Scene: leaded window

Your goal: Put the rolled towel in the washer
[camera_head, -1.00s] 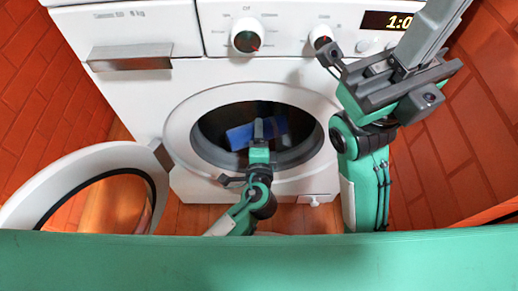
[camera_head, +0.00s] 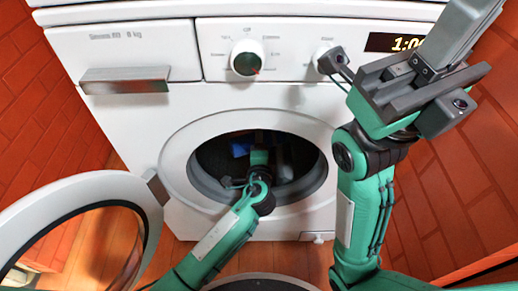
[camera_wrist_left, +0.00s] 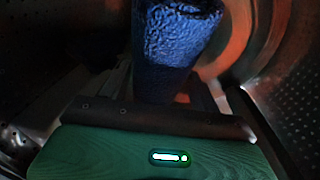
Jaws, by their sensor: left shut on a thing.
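The rolled towel (camera_head: 240,149) is blue and mostly in shadow inside the washer drum. In the left wrist view the towel (camera_wrist_left: 176,45) stands out from between the jaws as a thick textured roll. My left gripper (camera_head: 258,155) reaches through the round opening and is shut on the towel inside the drum. The washer (camera_head: 120,140) is white, and its round door (camera_head: 90,190) hangs open to the left. My right gripper (camera_head: 440,50) is raised in front of the washer's upper right; whether its jaws are open does not show clearly.
A drawer handle (camera_head: 125,80), a dial (camera_head: 247,58) and a lit display (camera_head: 392,42) are on the panel. Red brick walls (camera_head: 35,120) stand on both sides.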

